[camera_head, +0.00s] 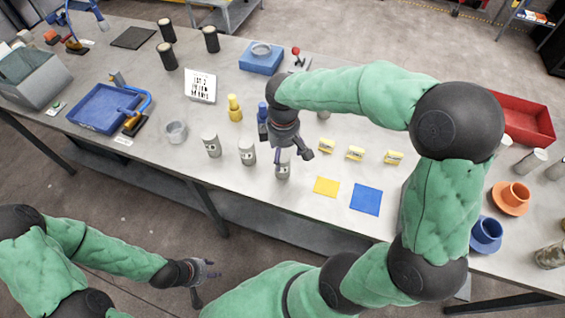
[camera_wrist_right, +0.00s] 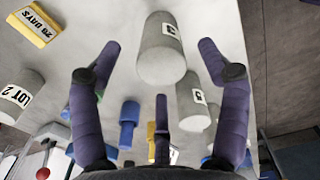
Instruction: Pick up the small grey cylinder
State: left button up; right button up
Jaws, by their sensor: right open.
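Several grey cylinders with white labels stand in a row near the table's front edge: a left one (camera_head: 211,146), a middle one (camera_head: 247,153) and a right one (camera_head: 283,171). My right gripper (camera_head: 287,155) is open above the right one and partly hides it. In the right wrist view, a labelled grey cylinder (camera_wrist_right: 160,58) lies between and beyond the spread fingers, with no visible contact. Another labelled cylinder (camera_wrist_right: 193,108) shows beside the right finger. A "LOT 2" cylinder (camera_wrist_right: 22,97) is at the left. My left gripper (camera_head: 206,271) hangs off the table's front; its opening is unclear.
A yellow square (camera_head: 326,187) and a blue square (camera_head: 366,199) lie right of the cylinders. Small yellow labelled blocks (camera_head: 355,153) stand behind them. A yellow piece (camera_head: 235,108) and a clear glass (camera_head: 176,132) stand to the left. A blue tray (camera_head: 103,108) is further left.

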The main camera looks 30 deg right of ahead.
aim_at(284, 174)
notch_tip(284, 174, down, 2)
jog(key=shift+w+f, duration=0.1)
jog(key=shift+f, duration=0.15)
notch_tip(284, 174, down, 5)
jog(key=shift+a+f+b, duration=0.1)
jog(key=shift+b, duration=1.05)
grip_shut()
